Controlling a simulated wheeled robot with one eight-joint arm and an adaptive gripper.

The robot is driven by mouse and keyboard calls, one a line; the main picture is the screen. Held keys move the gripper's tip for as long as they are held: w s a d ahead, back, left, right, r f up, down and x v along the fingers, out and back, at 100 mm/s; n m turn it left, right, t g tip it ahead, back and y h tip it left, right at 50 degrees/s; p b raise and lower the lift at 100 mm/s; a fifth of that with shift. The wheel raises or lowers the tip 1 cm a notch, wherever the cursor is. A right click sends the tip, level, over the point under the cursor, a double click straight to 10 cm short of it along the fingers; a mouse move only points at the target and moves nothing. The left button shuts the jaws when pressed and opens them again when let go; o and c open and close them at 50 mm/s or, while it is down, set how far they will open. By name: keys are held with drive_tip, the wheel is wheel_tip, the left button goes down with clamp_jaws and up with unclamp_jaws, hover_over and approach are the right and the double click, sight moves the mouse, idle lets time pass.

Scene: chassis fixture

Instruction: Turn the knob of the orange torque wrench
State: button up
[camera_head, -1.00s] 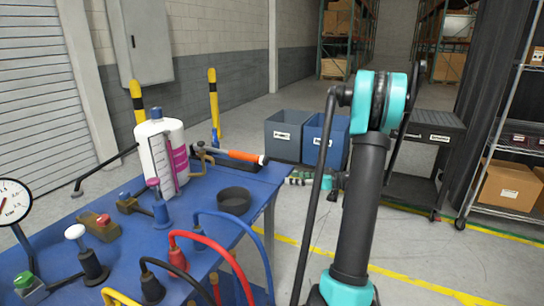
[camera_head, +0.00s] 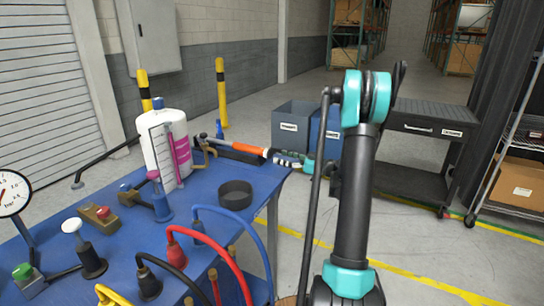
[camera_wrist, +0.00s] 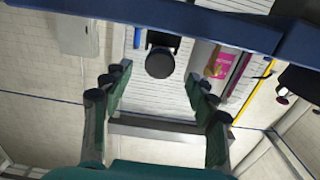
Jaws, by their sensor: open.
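The orange torque wrench (camera_head: 248,149) lies near the back right edge of the blue table (camera_head: 205,192), its handle end pointing right. My gripper (camera_head: 279,157) is just off that end, coming from the right, with nothing held. In the wrist view my gripper (camera_wrist: 159,78) is open, its green fingers spread left and right. A round black end, seemingly the wrench's knob (camera_wrist: 160,63), shows end-on between and beyond the fingertips. I see no contact with it. The orange handle is hidden in the wrist view.
A white bottle with a pink label (camera_head: 164,145) and a black round dish (camera_head: 235,194) stand near the wrench. Red and blue looped cables (camera_head: 208,243) rise at the table's front. Grey and blue bins (camera_head: 296,128) stand on the floor behind my gripper.

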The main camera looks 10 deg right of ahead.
sight(271, 155)
drive_tip(key=x, duration=0.5)
drive_tip(key=shift+w+a, duration=0.2)
drive_tip(key=shift+a, duration=0.1)
drive_tip(key=shift+c, duration=0.2)
drive_tip(key=c, duration=1.1)
drive_tip(key=shift+m, duration=0.4)
drive_tip(key=m, duration=0.4)
drive_tip(key=shift+s+m, duration=0.1)
drive_tip(key=shift+m, duration=2.4)
